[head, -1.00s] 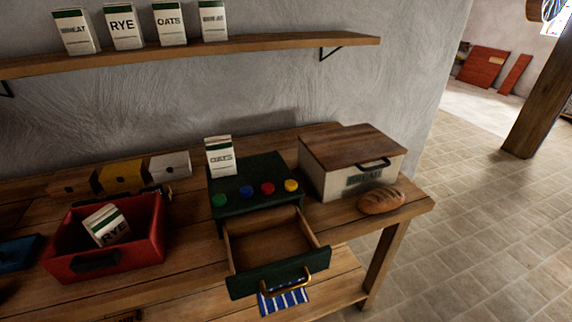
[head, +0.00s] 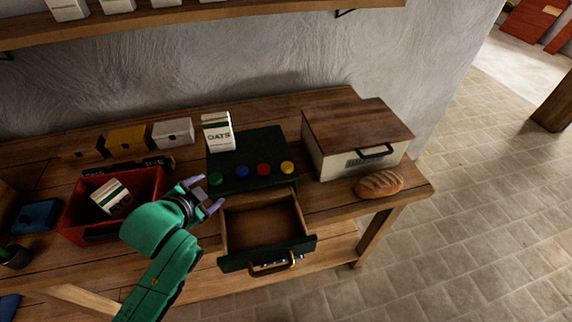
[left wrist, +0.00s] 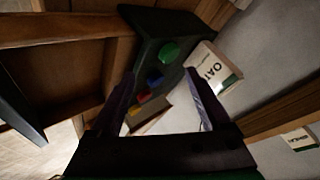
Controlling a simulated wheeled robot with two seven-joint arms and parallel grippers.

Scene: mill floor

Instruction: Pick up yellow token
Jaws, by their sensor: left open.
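The yellow token (head: 287,167) is a small round disc at the right end of a row on top of the dark green drawer box (head: 245,150). Red (head: 264,170), blue (head: 243,171) and green (head: 215,179) tokens lie to its left. My left gripper (head: 208,194) is open and empty, at the box's front left corner near the green token, well left of the yellow one. In the left wrist view the yellow token (left wrist: 144,97) shows between the open fingers (left wrist: 165,100), at the far end of the row. My right gripper is not in view.
The box's drawer (head: 262,225) stands open and empty at the front. A red bin (head: 152,184) holding a carton is left, a bread box (head: 350,140) and loaf (head: 379,184) right.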

